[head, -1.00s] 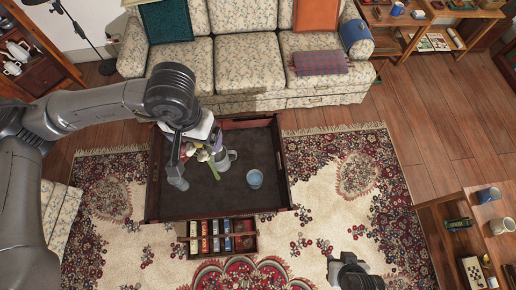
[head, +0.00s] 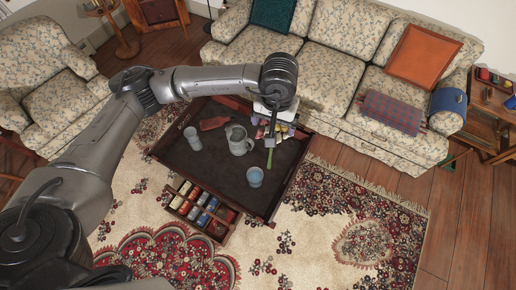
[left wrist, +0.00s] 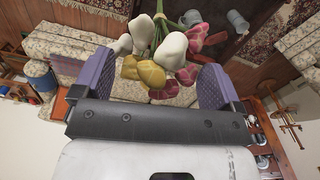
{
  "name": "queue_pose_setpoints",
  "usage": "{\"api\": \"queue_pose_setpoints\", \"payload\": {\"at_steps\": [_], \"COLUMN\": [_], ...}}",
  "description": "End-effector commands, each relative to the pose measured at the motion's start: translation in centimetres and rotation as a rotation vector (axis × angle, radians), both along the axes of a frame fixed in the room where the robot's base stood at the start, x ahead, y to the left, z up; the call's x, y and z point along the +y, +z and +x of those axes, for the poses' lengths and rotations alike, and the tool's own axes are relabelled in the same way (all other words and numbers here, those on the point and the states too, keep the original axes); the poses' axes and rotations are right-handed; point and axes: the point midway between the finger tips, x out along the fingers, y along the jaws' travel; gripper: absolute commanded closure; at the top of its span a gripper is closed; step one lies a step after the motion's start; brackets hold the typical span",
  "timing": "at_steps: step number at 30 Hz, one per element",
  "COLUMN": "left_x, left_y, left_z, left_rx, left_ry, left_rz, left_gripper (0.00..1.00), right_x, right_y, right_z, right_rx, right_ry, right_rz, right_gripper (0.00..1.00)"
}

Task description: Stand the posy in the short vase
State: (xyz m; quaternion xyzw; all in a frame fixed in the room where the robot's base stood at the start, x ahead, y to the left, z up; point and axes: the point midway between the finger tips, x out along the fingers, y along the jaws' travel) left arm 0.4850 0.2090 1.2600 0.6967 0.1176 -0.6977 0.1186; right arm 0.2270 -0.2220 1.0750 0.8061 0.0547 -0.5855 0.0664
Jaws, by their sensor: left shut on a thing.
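My left gripper (head: 272,122) is shut on the posy, over the far right part of the coffee table. The posy's green stems (head: 269,158) point down toward the table in the head view. In the left wrist view its white, yellow and pink blooms (left wrist: 150,70) sit between the purple fingers. On the table stand a grey jug (head: 239,141) with a handle, a pale grey tumbler-like vessel (head: 193,139) to its left and a short blue cup-like vessel (head: 255,177) in front. I cannot tell which is the short vase. My right gripper is out of view.
The dark tray-topped coffee table (head: 225,177) has a raised rim. A flat reddish-brown thing (head: 213,123) lies at its back. A floral sofa (head: 320,65) stands behind.

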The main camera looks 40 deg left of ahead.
Motion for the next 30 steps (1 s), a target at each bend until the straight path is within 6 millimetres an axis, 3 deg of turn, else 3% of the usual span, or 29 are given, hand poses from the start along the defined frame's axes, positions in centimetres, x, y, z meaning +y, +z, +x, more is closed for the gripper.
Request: {"api": "queue_pose_setpoints", "payload": {"at_steps": [1,3,9,15,21,30], "left_x": [0.6,1.7,5.3,8.7,11.0,12.1], "left_y": [-4.4,-7.9,-17.8,-25.9,-31.1,-33.7], "left_z": [1.3,2.9,5.8,6.5,6.2,5.9], "left_rx": [0.009,0.010,0.008,0.006,0.004,0.001], "left_ry": [0.074,0.167,0.412,0.593,0.701,0.754], "left_rz": [-0.001,0.000,0.001,0.001,0.001,-0.001], "left_gripper": [0.48,0.48,0.48,0.48,0.48,0.48], "right_x": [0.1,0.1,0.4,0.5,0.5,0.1], "right_y": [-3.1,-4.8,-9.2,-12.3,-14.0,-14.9], "right_z": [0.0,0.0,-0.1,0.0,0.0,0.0], "right_rx": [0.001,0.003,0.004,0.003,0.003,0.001], "right_ry": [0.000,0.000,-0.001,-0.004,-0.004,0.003], "right_rz": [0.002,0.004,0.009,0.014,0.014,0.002], "right_gripper": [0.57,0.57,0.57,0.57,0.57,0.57]}}
